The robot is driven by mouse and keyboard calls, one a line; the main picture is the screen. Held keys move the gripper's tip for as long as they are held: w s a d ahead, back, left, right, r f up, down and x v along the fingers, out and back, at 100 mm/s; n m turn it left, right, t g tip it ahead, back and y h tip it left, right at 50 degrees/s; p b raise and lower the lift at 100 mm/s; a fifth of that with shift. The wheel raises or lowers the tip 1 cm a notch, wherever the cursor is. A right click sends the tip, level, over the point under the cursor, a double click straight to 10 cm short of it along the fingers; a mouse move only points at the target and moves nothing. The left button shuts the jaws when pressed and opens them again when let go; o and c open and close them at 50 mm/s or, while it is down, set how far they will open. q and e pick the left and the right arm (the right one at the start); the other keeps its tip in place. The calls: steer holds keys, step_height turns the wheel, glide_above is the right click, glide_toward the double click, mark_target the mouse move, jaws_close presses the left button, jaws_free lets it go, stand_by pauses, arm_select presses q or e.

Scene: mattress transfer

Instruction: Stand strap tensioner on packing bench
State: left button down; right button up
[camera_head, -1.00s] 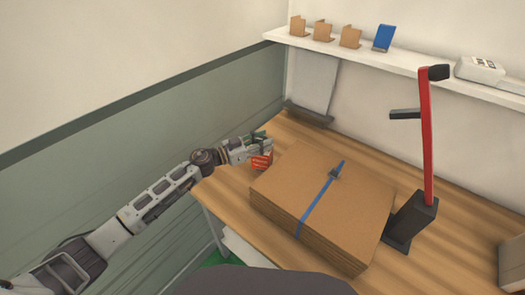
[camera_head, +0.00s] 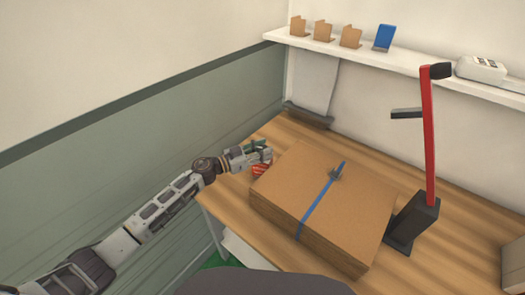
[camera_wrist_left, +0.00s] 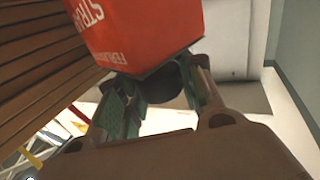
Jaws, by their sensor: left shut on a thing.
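My left gripper (camera_head: 256,156) is shut on a red block with white lettering (camera_head: 261,170), which I take to be the strap tensioner. In the left wrist view the red tensioner (camera_wrist_left: 145,28) starts "STRA" and is held between the green-lined fingers (camera_wrist_left: 160,98). In the head view it is at the left end of the wooden packing bench (camera_head: 475,238), beside the cardboard stack, which partly hides it. I cannot tell whether its base touches the bench. My right gripper is not in view.
A stack of flat cardboard (camera_head: 340,215) with a blue strap lies just right of the gripper. A tall red-handled tool with a black base (camera_head: 415,222) stands farther right. A white shelf (camera_head: 400,65) runs along the back wall.

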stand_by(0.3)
arm_select(q)
steer(key=c, duration=0.9)
jaws_free()
steer(key=shift+f, duration=0.1)
steer(key=shift+c, duration=0.2)
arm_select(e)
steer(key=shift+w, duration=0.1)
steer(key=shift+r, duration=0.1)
arm_select(q)
steer(key=shift+s+a, duration=0.3)
steer(key=shift+a, duration=0.2)
steer(key=p+v, duration=0.3)
steer(key=v, duration=0.8)
steer(key=shift+p, duration=0.3)
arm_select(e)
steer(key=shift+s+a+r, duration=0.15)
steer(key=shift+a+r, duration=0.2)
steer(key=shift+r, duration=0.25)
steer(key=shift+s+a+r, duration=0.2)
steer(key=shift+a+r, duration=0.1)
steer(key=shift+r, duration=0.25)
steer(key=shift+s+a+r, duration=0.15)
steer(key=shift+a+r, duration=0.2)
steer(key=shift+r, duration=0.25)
arm_select(q)
steer(key=shift+d, duration=0.1)
